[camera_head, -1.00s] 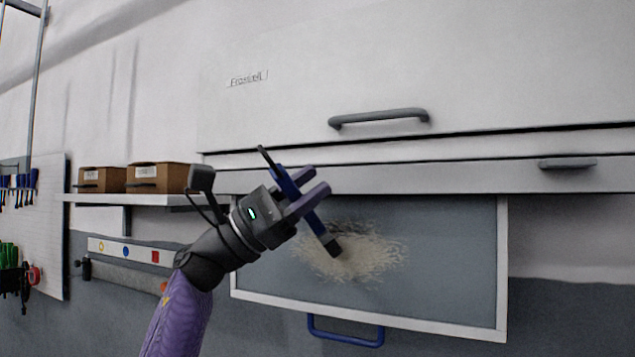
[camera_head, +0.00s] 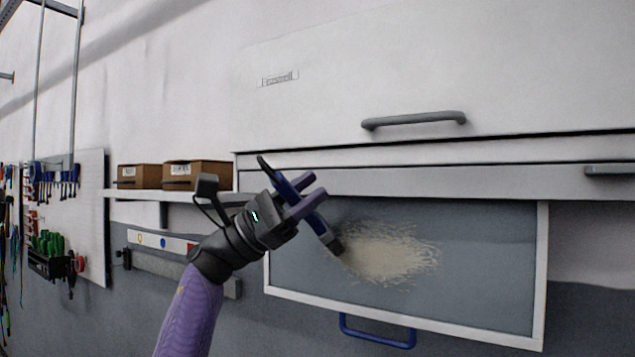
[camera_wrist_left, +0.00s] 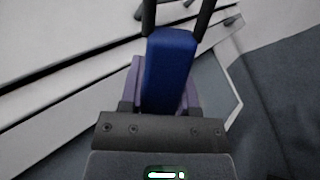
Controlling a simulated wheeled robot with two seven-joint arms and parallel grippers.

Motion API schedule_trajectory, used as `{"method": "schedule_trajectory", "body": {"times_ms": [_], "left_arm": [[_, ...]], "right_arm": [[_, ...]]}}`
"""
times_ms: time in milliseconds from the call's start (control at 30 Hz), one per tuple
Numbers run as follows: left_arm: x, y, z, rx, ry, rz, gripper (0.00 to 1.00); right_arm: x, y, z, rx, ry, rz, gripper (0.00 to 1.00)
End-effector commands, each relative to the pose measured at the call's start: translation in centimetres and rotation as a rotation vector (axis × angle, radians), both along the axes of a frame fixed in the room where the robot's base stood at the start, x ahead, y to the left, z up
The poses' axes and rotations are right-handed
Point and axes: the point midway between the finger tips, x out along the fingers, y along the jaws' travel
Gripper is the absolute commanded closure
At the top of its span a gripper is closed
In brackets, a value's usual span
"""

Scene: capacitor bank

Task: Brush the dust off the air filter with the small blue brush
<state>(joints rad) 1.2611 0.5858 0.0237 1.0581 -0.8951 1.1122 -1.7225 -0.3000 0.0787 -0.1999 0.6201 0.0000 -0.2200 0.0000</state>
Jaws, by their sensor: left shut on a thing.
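My left gripper (camera_head: 307,197) is shut on the small blue brush (camera_head: 322,229), whose dark bristle end points down and right. The brush also shows in the left wrist view (camera_wrist_left: 170,70), between the purple fingers. The air filter (camera_head: 500,275) is a grey panel with a white frame and a blue handle (camera_head: 377,332) at its lower edge, below the white cabinet. A pale patch of dust (camera_head: 392,252) lies on its middle. The bristle end appears at the left edge of the dust; I cannot tell whether it touches. My right gripper is not in view.
The white cabinet (camera_head: 420,85) with a grey handle (camera_head: 413,119) is above the filter. A shelf (camera_head: 165,195) with two cardboard boxes (camera_head: 197,174) is at the left. A tool board (camera_head: 92,225) hangs farther left.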

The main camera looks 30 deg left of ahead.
Motion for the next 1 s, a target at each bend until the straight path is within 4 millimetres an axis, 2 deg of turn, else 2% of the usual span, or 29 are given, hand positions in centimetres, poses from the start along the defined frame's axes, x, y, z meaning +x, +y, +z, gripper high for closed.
{"method": "schedule_trajectory", "body": {"times_ms": [33, 100, 367, 633, 867, 1000], "left_arm": [[0.1, 0.5, 0.4, -0.001, 0.002, 0.005, 1.0], [0.2, 0.9, 0.3, 0.0, 0.001, 0.005, 1.0], [0.2, 1.0, 0.0, -0.001, 0.001, 0.005, 1.0], [0.0, 1.1, -1.9, 0.0, 0.001, 0.003, 1.0], [0.0, 1.1, -1.6, 0.0, 0.001, 0.003, 1.0], [-0.1, 0.0, -1.8, 0.003, -0.002, 0.003, 1.0]], "right_arm": [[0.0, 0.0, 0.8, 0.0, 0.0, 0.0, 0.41], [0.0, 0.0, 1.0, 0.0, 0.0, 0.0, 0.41], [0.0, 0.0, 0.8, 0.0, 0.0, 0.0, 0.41], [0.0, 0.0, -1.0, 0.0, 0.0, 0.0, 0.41], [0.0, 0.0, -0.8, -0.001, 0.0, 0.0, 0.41], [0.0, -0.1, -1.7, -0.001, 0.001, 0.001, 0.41]]}}
